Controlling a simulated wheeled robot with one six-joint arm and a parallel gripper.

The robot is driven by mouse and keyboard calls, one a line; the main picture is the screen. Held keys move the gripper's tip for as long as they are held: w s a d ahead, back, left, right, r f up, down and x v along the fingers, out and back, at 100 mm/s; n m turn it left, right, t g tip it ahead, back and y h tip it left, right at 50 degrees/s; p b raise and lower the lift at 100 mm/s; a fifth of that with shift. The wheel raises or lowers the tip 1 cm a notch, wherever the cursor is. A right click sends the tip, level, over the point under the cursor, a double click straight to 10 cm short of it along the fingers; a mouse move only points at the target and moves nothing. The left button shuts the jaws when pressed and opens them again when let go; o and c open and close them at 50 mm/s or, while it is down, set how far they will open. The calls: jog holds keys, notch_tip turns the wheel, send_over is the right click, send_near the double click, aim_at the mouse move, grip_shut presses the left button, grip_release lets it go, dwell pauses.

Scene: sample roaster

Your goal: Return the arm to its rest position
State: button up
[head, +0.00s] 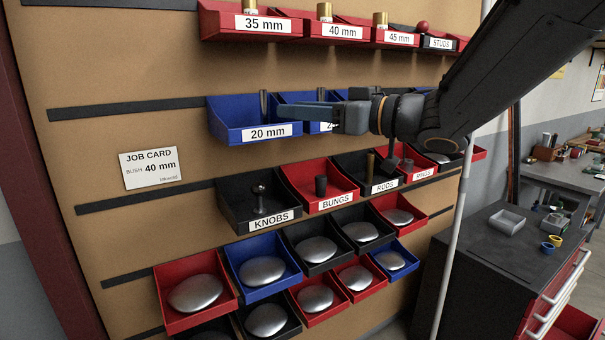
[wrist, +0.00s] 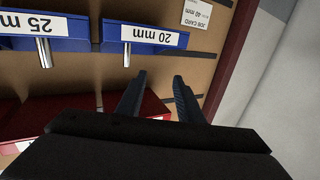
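My gripper (head: 292,112) reaches left across the bin wall in the head view, in front of the blue bin row. In the wrist view its two dark fingers (wrist: 158,80) stand apart with nothing between them. It covers part of the blue bin beside the 20 mm bin (head: 229,131). The 20 mm bin holds a thin metal pin, and it also shows upside down in the wrist view (wrist: 115,35). The 25 mm bin (wrist: 75,30) stands beside it there. My arm comes in from the upper right.
Red bins with brass bushes (head: 335,32) hang above. Bins labelled knobs (head: 270,218), bungs and rods hang below, over several bins of rounded metal pieces. A job card (head: 150,168) reading bush 40 mm is at left. A dark tool cabinet (head: 490,250) stands at right.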

jog(key=w+d+f+m+t+h, duration=0.1)
jog(key=w+d+f+m+h, duration=0.25)
jog(key=d+f+h, duration=0.4)
jog(key=w+d+f+m+t+h, duration=0.2)
jog(key=d+f+m+h, duration=0.3)
jog(key=d+f, duration=0.45)
jog(key=s+d+f+m+g+h+b, duration=0.1)
jog(key=s+d+f+g, duration=0.15)
jog(key=s+f, duration=0.35)
jog(key=s+d+f+m+g+h, duration=0.1)
jog(key=s+f+g+h, duration=0.2)
jog(key=f, duration=0.5)
jog(key=s+f+m+g+y, duration=0.1)
jog(key=s+f+g, duration=0.4)
jog(key=s, duration=0.8)
jog(key=shift+a+f, duration=0.45)
jog(key=shift+f, duration=0.45)
jog(key=shift+g+y, duration=0.25)
